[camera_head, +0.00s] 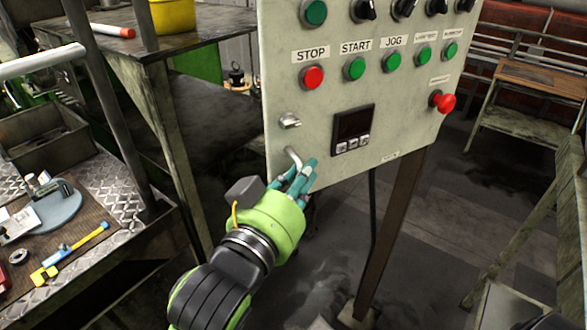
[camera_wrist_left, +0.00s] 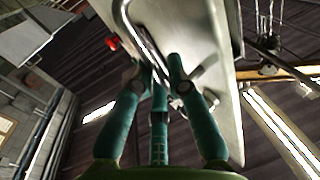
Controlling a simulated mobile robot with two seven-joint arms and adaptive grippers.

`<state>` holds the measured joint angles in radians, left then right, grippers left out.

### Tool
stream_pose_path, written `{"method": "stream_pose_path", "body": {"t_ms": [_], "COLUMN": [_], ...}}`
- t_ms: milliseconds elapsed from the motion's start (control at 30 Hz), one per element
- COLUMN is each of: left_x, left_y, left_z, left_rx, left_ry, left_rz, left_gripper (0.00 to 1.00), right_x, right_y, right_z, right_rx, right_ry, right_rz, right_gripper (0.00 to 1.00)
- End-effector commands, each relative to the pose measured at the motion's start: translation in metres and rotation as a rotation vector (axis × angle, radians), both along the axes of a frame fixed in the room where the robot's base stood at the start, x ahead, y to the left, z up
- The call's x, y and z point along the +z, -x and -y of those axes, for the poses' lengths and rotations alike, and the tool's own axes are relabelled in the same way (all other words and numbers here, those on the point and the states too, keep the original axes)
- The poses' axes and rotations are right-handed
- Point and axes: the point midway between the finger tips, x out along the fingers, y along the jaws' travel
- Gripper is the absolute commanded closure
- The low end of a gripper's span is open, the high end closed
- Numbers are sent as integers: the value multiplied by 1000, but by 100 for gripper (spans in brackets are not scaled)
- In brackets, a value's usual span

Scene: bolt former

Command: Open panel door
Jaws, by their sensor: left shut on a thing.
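The panel door (camera_head: 400,85) is a pale grey-green plate with labelled buttons and knobs. Its curved metal handle (camera_head: 292,158) is at the lower left edge. In the left wrist view the bent handle bar (camera_wrist_left: 143,38) runs down between my fingers, with the pale panel (camera_wrist_left: 205,40) beside it. My left gripper (camera_head: 299,172) has teal fingers and is shut on the handle; its fingers (camera_wrist_left: 160,85) also show in the wrist view. I cannot tell whether the door stands slightly ajar. My right gripper is not in view.
A silver latch knob (camera_head: 290,121) sits just above the handle. A red emergency button (camera_head: 443,102) sticks out at the right of the panel. A cluttered workbench (camera_head: 120,205) with tools is at left. Open floor (camera_head: 440,210) lies right of the panel's brown leg (camera_head: 392,235).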

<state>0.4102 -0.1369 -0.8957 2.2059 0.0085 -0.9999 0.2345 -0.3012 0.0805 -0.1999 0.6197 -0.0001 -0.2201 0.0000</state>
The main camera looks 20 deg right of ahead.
Motion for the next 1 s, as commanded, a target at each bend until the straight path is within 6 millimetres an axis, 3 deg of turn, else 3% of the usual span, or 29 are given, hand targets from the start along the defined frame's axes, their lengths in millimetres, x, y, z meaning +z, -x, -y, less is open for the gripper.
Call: {"method": "stream_pose_path", "body": {"t_ms": [267,300,333,367,733,1000], "left_x": [2,2,2,2,0,0], "left_y": [1,1,1,1,2,28], "left_z": [1,1,1,1,-2,-32], "left_rx": [-5,-5,-5,-5,-2,-3], "left_ry": [4,4,4,4,2,2], "left_rz": [6,6,6,6,3,3], "left_gripper": [100,76,64,60,60,60], "right_x": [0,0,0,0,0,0], "right_y": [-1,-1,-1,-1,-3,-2], "right_z": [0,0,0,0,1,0], "right_rx": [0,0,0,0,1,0], "right_ry": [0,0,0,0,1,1], "right_rz": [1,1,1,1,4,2], "right_gripper": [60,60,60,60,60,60]}}
